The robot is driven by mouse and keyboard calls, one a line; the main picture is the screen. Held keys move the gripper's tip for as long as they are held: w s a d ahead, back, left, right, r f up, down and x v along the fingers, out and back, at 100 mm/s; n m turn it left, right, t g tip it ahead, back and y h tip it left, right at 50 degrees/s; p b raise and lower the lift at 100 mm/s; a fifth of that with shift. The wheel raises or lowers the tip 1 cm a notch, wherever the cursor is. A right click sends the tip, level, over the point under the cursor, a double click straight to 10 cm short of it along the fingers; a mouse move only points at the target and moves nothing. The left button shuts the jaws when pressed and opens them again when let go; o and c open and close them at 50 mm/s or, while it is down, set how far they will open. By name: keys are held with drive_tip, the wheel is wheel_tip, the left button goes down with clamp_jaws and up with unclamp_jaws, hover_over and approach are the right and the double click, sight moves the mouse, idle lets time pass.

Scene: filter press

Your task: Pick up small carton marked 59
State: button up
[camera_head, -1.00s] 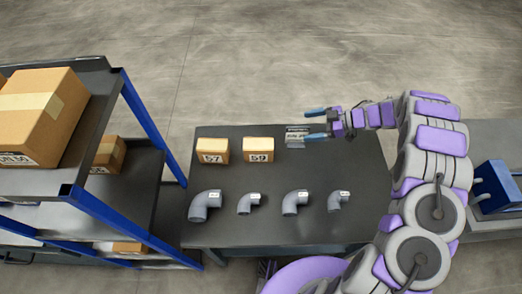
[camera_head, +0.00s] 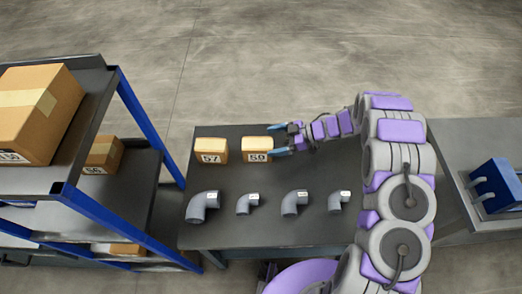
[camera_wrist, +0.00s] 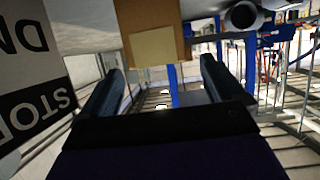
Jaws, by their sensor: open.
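The small carton marked 59 (camera_head: 257,149) stands on the dark table, at the right of the carton marked 57 (camera_head: 212,150). My gripper (camera_head: 278,140) is open and empty, at the right side of carton 59, with its fingers pointing left toward it. The near fingertip is very close to the carton's right edge; I cannot tell whether it touches. In the wrist view, a brown carton face (camera_wrist: 150,18) with a pale tape strip lies ahead, above the gap between the two open fingers (camera_wrist: 162,70).
Several grey pipe elbows (camera_head: 294,203) lie along the table's front. A shelf rack (camera_head: 138,118) with cartons stands at the left. A blue device (camera_head: 495,184) stands on a bench at the right. A printed sign (camera_wrist: 32,85) is close at the left in the wrist view.

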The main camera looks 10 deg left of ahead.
sight(263, 143)
drive_tip(key=b+x, duration=0.1)
drive_tip(key=x, duration=0.6)
drive_tip(key=shift+w+r, duration=0.15)
drive_tip(key=shift+d+r, duration=0.1)
drive_tip(key=shift+d, duration=0.3)
